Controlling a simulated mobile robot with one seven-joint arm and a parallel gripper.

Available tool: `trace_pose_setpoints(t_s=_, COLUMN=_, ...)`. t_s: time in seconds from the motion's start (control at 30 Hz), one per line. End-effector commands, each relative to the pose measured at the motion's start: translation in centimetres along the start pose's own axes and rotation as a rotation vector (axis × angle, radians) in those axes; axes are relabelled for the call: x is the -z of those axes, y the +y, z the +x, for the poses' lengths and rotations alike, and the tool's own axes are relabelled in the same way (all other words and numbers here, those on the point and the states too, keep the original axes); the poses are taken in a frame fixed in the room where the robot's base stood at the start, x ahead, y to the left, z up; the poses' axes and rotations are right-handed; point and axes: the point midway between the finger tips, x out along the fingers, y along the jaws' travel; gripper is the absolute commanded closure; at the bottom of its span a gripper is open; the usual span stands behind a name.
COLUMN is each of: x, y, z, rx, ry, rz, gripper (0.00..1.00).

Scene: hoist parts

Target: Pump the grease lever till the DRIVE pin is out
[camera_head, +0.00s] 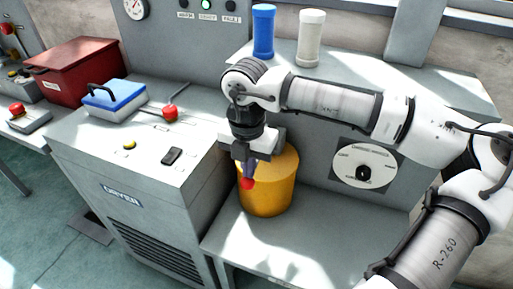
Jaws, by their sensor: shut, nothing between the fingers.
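My gripper (250,160) points down in front of a yellow-orange drum (280,190) on the low bench. Its fingers are shut. A small red piece (247,183) shows just below the fingertips, against the drum's side; it may be the end of a lever, and I cannot tell whether the fingers touch it. A thin rod with a red knob (170,113) lies across the top of the grey cabinet to the left. I cannot tell which of these is the grease lever. I cannot make out a DRIVE pin or its state.
The grey cabinet (95,165) carries a blue box (115,97), a yellow button (129,145) and a black piece (172,156). A panel behind has a gauge (136,8) and a green lamp (206,4). Blue (263,32) and white (310,38) cylinders stand behind my arm.

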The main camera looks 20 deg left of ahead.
Motion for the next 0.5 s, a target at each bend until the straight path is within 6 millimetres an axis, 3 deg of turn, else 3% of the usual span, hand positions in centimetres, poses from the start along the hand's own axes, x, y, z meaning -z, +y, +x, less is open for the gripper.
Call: trace_pose_setpoints(t_s=0.5, x=0.4, y=0.0, z=-4.4, rx=0.001, ry=0.0, rz=0.0, gripper=1.0)
